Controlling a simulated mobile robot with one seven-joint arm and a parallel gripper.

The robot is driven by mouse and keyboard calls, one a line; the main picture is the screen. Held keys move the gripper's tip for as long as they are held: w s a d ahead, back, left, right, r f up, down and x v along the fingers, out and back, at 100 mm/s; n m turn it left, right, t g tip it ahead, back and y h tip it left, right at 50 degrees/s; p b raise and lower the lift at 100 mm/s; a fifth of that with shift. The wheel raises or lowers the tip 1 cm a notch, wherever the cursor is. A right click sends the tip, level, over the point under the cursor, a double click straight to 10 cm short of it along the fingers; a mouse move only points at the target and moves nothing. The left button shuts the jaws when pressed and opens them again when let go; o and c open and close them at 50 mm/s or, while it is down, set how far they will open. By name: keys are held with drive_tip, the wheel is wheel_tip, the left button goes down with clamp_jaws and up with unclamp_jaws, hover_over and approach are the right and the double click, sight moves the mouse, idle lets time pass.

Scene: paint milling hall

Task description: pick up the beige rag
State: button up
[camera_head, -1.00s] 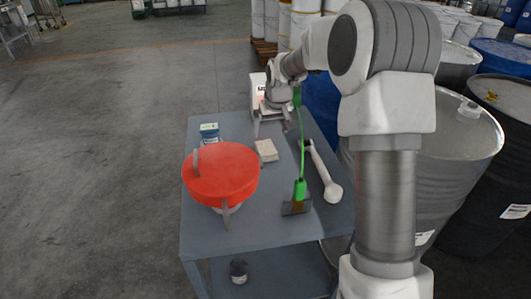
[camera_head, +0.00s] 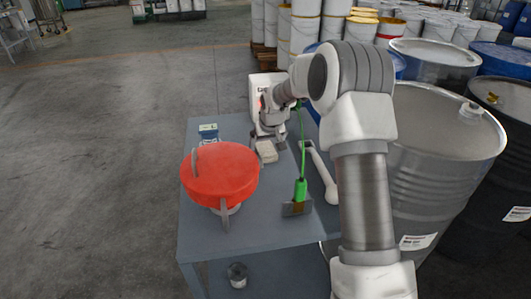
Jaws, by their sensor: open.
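The beige rag (camera_head: 267,154) looks like a small folded block lying on the grey table, right of the red round lid. My gripper (camera_head: 266,139) is open, pointing down just above or at the rag's far end. It hides part of that end, and I cannot tell whether the fingers touch it.
A red lid (camera_head: 222,174) on a container stands at the table's left. Right of the rag are a bright green-handled tool (camera_head: 300,189) and a white-handled tool (camera_head: 319,170). Drums (camera_head: 438,150) crowd the right side.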

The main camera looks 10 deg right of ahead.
sight(268, 149)
drive_tip(key=shift+f, duration=0.2)
idle(0.4)
drive_tip(key=shift+c, duration=0.2)
drive_tip(key=c, duration=1.2)
drive_tip(key=shift+o, duration=0.2)
drive_tip(key=shift+r, duration=0.55)
drive_tip(key=r, duration=0.1)
drive_tip(key=r+p, duration=0.1)
drive_tip(key=r, duration=0.2)
drive_tip(key=shift+d+r, duration=0.15)
drive_tip(key=shift+d, duration=0.25)
drive_tip(key=w+d+r+p, duration=0.1)
drive_tip(key=d+r+p, duration=0.1)
drive_tip(key=d+r, duration=0.4)
drive_tip(key=d, duration=0.4)
drive_tip(key=shift+w+d, duration=0.35)
drive_tip(key=shift+d, duration=0.05)
